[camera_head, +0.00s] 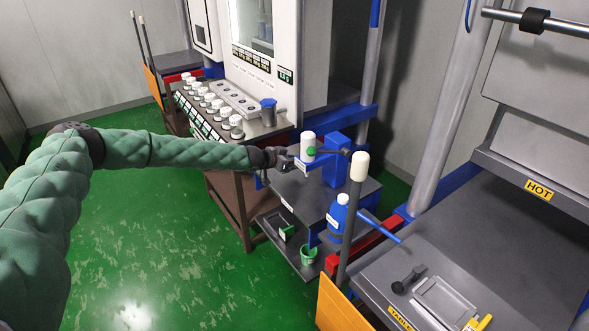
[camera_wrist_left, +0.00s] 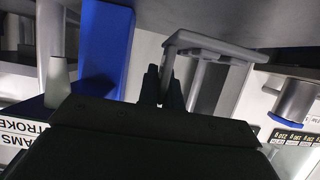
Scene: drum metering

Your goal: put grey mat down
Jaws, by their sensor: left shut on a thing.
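In the head view I cannot make out the mat. My right gripper is not in view.
A blue block (camera_head: 336,160) stands close to my left gripper and fills part of the wrist view (camera_wrist_left: 107,50). A blue bottle (camera_head: 338,218) is nearer. A grey jug with a blue top (camera_head: 268,111) and several white-capped jars (camera_head: 213,103) stand behind. A pale-tipped post (camera_head: 352,208) rises in front.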

